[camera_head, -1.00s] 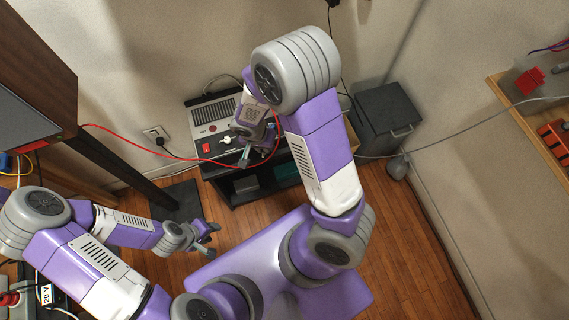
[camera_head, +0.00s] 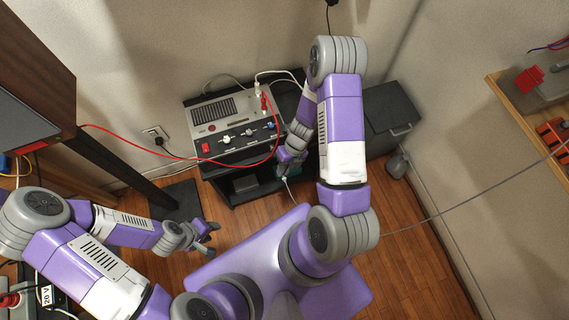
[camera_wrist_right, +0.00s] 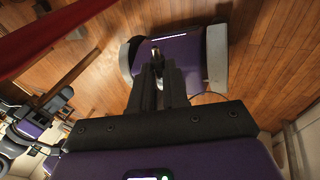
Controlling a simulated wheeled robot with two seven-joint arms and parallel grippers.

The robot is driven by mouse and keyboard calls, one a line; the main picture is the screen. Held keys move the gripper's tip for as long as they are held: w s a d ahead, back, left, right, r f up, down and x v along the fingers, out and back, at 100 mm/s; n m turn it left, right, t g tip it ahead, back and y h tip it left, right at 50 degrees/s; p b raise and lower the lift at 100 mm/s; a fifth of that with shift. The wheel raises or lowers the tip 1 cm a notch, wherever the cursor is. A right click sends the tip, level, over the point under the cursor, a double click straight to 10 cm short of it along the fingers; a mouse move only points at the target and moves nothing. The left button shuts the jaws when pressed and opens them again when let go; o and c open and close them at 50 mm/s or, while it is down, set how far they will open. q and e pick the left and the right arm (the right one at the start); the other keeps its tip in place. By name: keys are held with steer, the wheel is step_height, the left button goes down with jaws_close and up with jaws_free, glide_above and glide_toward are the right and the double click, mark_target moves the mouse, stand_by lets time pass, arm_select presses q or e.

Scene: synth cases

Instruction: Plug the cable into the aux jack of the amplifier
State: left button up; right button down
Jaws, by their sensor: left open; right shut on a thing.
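The amplifier (camera_head: 222,118) is a grey box with a vented top, a red switch and several knobs on its front part, standing on a black stand. My right gripper (camera_head: 284,172) is in front of the stand, right of and below the amplifier's front edge. It is shut on the end of a thin grey cable (camera_head: 291,191), clear of the amplifier. My left gripper (camera_head: 210,238) is open and empty, above the floor at left. I cannot tell which socket is the aux jack.
A red cable (camera_head: 180,157) runs from the speaker (camera_head: 30,125) to a red plug at the amplifier's back right, beside a white plug (camera_head: 257,88). The grey cable reaches to the wooden shelf (camera_head: 530,115).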

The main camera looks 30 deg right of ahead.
steer(key=shift+f, duration=0.1)
stand_by(0.3)
steer(key=shift+w+d+p, duration=0.25)
steer(key=shift+w+p, duration=0.25)
steer(key=shift+w, duration=0.45)
steer(key=shift+w+d+p, duration=0.2)
steer(key=shift+w+p, duration=0.25)
steer(key=shift+w, duration=0.45)
steer(key=shift+w+d+p, duration=0.25)
steer(key=shift+w+p, duration=0.25)
steer(key=shift+w, duration=0.45)
steer(key=shift+p, duration=0.45)
steer(key=shift+w+d, duration=0.2)
steer(key=shift+w, duration=0.4)
steer(key=shift+w+d, duration=0.15)
steer(key=shift+w, duration=0.45)
steer(key=c, duration=1.1)
jaws_free()
